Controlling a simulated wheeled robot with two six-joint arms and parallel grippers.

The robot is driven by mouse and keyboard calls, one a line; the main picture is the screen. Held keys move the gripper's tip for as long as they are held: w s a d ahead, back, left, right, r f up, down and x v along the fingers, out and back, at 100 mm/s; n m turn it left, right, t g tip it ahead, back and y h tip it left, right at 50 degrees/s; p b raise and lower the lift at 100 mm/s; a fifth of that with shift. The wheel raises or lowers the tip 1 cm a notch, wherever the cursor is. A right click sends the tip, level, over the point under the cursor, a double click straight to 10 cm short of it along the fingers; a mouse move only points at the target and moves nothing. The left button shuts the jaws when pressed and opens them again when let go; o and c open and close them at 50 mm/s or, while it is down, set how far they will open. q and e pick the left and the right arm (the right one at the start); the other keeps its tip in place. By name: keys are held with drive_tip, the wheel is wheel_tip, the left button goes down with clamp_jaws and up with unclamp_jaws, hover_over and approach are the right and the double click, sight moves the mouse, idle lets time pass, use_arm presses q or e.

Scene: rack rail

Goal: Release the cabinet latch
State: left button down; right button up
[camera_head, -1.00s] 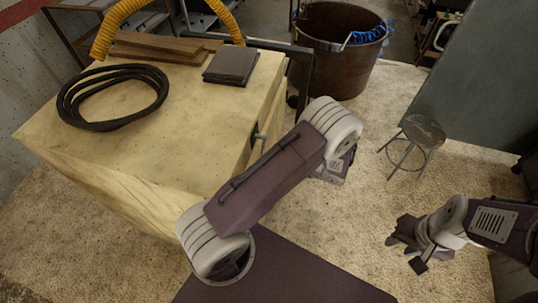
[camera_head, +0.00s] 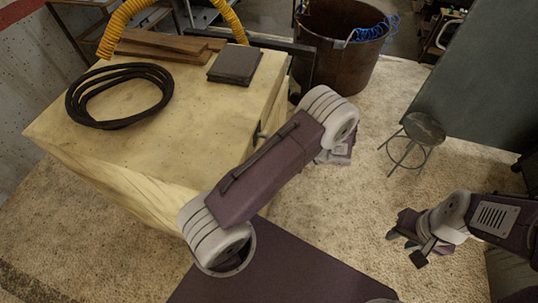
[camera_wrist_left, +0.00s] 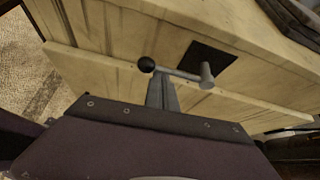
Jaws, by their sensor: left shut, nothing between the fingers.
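The pale wooden cabinet (camera_head: 200,110) stands at the left in the head view. Its latch lever (camera_wrist_left: 180,72), a grey bar with a black ball knob (camera_wrist_left: 147,64) at one end and a grey cylinder (camera_wrist_left: 207,74) at the other, crosses the cabinet front in the left wrist view. A small part of the latch shows at the cabinet's edge (camera_head: 258,132) in the head view. My left gripper (camera_wrist_left: 161,80) is shut and empty, its tips at the lever near the knob; I cannot tell whether they touch. My right gripper (camera_head: 404,246) is open and empty, far from the cabinet.
A black hose coil (camera_head: 118,93), a dark flat block (camera_head: 235,65) and brown boards (camera_head: 160,47) lie on the cabinet top. A brown bin (camera_head: 340,50) stands behind. A stool (camera_head: 424,130) stands right, with open floor around it.

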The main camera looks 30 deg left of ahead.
idle(0.4)
use_arm(q)
wheel_tip(320, 180, down, 5)
drive_tip(key=b, duration=0.4)
drive_tip(key=b+v, duration=0.2)
drive_tip(key=v, duration=0.9)
drive_tip(key=shift+w+r, duration=0.35)
drive_tip(key=shift+s+a, duration=0.1)
drive_tip(key=shift+a, duration=0.05)
